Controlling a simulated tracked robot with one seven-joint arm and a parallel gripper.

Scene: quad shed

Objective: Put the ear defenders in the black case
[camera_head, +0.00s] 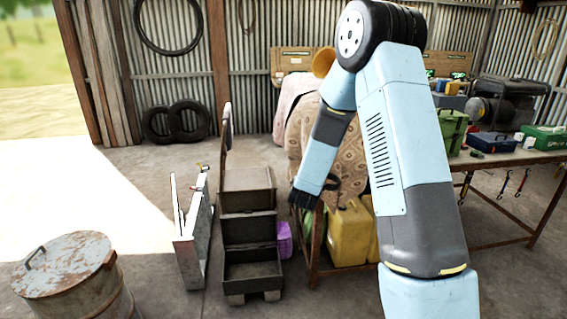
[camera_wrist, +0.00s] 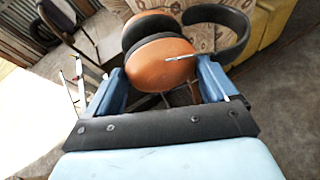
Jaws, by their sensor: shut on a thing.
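The ear defenders (camera_wrist: 160,58) fill the upper middle of the wrist view, with orange cups, black cushions and a black headband curving to the right. My gripper (camera_wrist: 163,80) has its blue fingers on either side of them and is shut on them. In the head view the dark end of my arm (camera_head: 304,197) points down, right of a dark open-topped box (camera_head: 252,284). This box looks like the black case and sits low on blocks.
A rusty drum (camera_head: 66,268) and a pale upright metal object (camera_head: 190,235) stand left of the box. A draped piece of furniture (camera_head: 345,150) and yellow containers (camera_head: 347,235) stand right of it. A workbench (camera_head: 505,158) holds boxes and machinery. Open floor lies in front.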

